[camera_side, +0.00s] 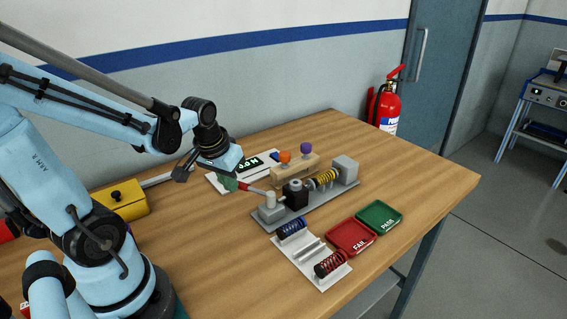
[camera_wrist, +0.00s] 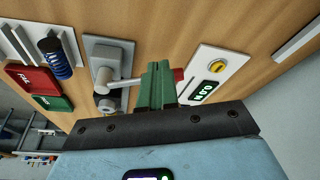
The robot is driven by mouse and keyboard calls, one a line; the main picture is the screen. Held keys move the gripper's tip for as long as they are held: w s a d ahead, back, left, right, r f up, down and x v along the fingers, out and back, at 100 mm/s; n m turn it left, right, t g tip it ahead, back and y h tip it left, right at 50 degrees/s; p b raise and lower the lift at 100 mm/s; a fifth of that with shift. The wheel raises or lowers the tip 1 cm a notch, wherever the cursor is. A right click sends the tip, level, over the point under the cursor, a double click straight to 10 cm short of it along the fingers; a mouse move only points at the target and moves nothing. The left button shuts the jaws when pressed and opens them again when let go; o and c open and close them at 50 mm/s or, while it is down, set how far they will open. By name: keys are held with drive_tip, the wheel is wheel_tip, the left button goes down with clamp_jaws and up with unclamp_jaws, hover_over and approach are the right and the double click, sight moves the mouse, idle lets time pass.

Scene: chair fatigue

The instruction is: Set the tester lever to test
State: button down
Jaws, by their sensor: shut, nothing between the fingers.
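The tester (camera_side: 318,207) has a grey base with a yellow spring (camera_side: 323,178) held between a black block and a grey end block. Its lever (camera_side: 257,190) has a red grip and points left from a post at the near end. In the wrist view the lever's grey arm (camera_wrist: 127,84) runs right from its pivot, and its red grip (camera_wrist: 179,75) shows just past my fingers. My gripper (camera_side: 229,184) has green fingers that are shut and empty, close to the grip end. In the wrist view its fingertips (camera_wrist: 156,67) overlap the lever; I cannot tell whether they touch it.
A white display panel (camera_side: 218,183) lies behind the lever. A wooden stand (camera_side: 293,174) with orange and purple knobs is behind the tester. In front are a white rack (camera_side: 309,262) with blue and red springs, a red FAIL tray (camera_side: 350,237) and a green PASS tray (camera_side: 379,217).

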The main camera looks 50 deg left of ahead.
drive_tip(key=shift+w+a+m, duration=0.3)
drive_tip(key=shift+m, duration=0.2)
drive_tip(key=shift+w+a+m+h, duration=0.45)
drive_tip(key=shift+w+m, duration=0.2)
drive_tip(key=shift+m, duration=0.25)
drive_tip(key=w+a+m+h, duration=0.1)
drive_tip(key=w+m, duration=0.5)
drive_tip(key=shift+h, duration=0.35)
drive_tip(key=shift+w, duration=0.1)
drive_tip(key=s+a+r, duration=0.3)
drive_tip(key=s+r, duration=0.3)
drive_tip(key=r, duration=0.4)
drive_tip(key=shift+s+r, duration=0.2)
drive_tip(key=shift+s, duration=0.05)
